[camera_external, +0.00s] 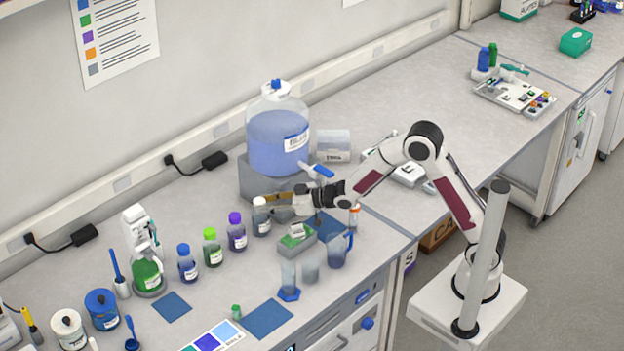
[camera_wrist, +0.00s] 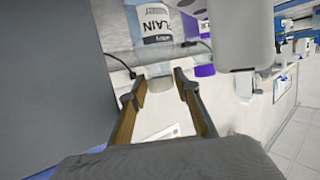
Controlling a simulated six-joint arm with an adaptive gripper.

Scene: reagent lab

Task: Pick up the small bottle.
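Several bottles stand in a row on the bench, so I cannot be sure which is the small bottle. The nearest to my gripper (camera_external: 278,208) is a dark bottle with a white cap (camera_external: 261,218), upright, at the row's right end. In the wrist view, a labelled bottle (camera_wrist: 153,28) is just beyond my open fingers (camera_wrist: 158,86), its pale cap end lined up with the gap between them. The fingers stand apart and look empty; whether they touch the bottle is unclear.
A purple-capped bottle (camera_external: 237,232) stands close by on the left and shows in the wrist view (camera_wrist: 204,70). A large blue-filled carboy (camera_external: 270,140) on a grey block (camera_external: 262,181) is behind. A grey box (camera_external: 297,241) and beakers (camera_external: 310,267) are in front.

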